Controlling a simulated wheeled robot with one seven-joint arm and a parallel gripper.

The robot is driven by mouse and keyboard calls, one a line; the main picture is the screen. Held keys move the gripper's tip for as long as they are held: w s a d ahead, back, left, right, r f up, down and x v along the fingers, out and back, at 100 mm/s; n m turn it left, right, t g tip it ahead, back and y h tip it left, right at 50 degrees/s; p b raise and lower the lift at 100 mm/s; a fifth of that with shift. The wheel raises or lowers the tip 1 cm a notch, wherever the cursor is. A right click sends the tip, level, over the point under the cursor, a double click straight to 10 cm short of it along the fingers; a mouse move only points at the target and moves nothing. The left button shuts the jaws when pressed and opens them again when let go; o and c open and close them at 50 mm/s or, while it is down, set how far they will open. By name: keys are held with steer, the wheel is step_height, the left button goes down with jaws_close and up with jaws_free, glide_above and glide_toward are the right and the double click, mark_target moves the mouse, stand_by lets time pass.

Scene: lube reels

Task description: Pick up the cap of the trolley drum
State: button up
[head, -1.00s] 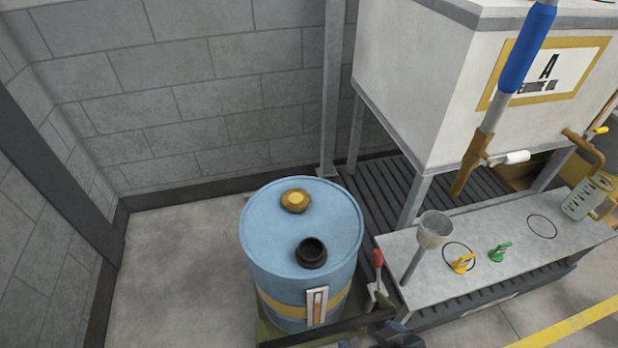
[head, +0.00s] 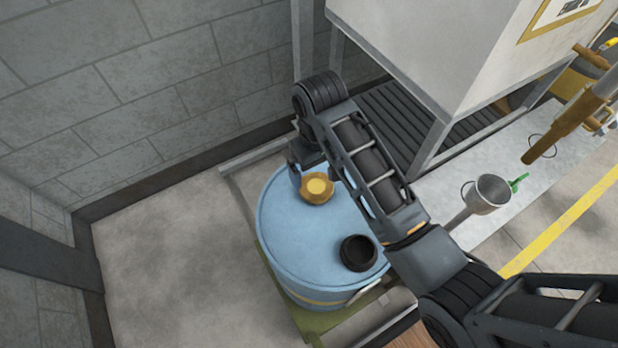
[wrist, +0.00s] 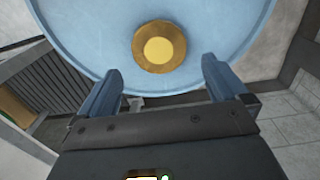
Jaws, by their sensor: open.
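The trolley drum (head: 300,245) is light blue and stands upright. A brass-coloured cap (head: 316,188) with a yellow centre lies on its top toward the back; it also shows in the wrist view (wrist: 159,47). A black open neck (head: 358,253) is on the near side of the drum top. My gripper is open and empty in the wrist view (wrist: 168,80). Its two blue fingers point toward the cap, which appears ahead of and between the fingertips, apart from them. In the head view my wrist is above the back of the drum, and the fingers are mostly hidden.
A metal funnel (head: 490,193) stands at the right, beside a hanging brown nozzle (head: 555,130). A large white tank (head: 430,50) on a frame stands behind the drum. Grey block walls close the back and left. The floor (head: 170,260) left of the drum is clear.

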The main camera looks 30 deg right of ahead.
mark_target(316, 186)
steer(key=shift+w+d+f, duration=0.1)
steer(key=shift+f, duration=1.7)
steer(key=shift+w+d+f, duration=0.1)
steer(key=shift+f, duration=1.65)
steer(key=c, duration=0.8)
steer(key=shift+r, duration=0.1)
